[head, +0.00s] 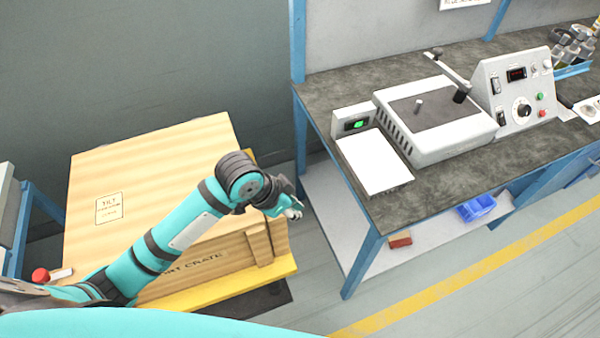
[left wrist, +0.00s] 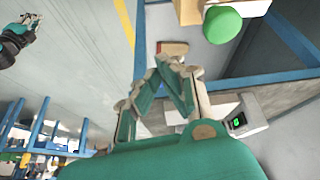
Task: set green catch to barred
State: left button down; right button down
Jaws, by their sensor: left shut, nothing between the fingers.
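The green catch (head: 357,125) looks like a small green piece in a dark recess on the face of a pale box at the near left end of the bench. Its setting is too small to read. A green patch in a dark recess also shows in the left wrist view (left wrist: 237,122), to the right of the fingers. My left gripper (head: 293,213) is shut and empty, over the right side of the wooden crate, left of and lower in the picture than the catch, and apart from it. Its fingers meet in the left wrist view (left wrist: 168,62). My right gripper (left wrist: 30,20) shows small at that view's upper left; its jaws are unclear.
A grey machine (head: 435,118) with a lever and a control panel (head: 520,88) stands on the dark bench. A white sheet (head: 375,162) lies before the box. The wooden crate (head: 150,160) stands left. A blue bin (head: 476,208) and reddish block (head: 400,240) are on the shelf below.

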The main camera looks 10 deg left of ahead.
pick_arm(q)
jog(key=w+a+r+m+g+y, duration=0.1)
jog(key=w+a+r, duration=0.3)
jog(key=w+r, duration=0.2)
jog(key=shift+w+a+m, duration=0.25)
jog(key=shift+w+m, duration=0.15)
jog(key=shift+w, duration=0.5)
pick_arm(e)
jog(key=shift+s+a, duration=0.1)
pick_arm(q)
jog(key=shift+f, duration=0.15)
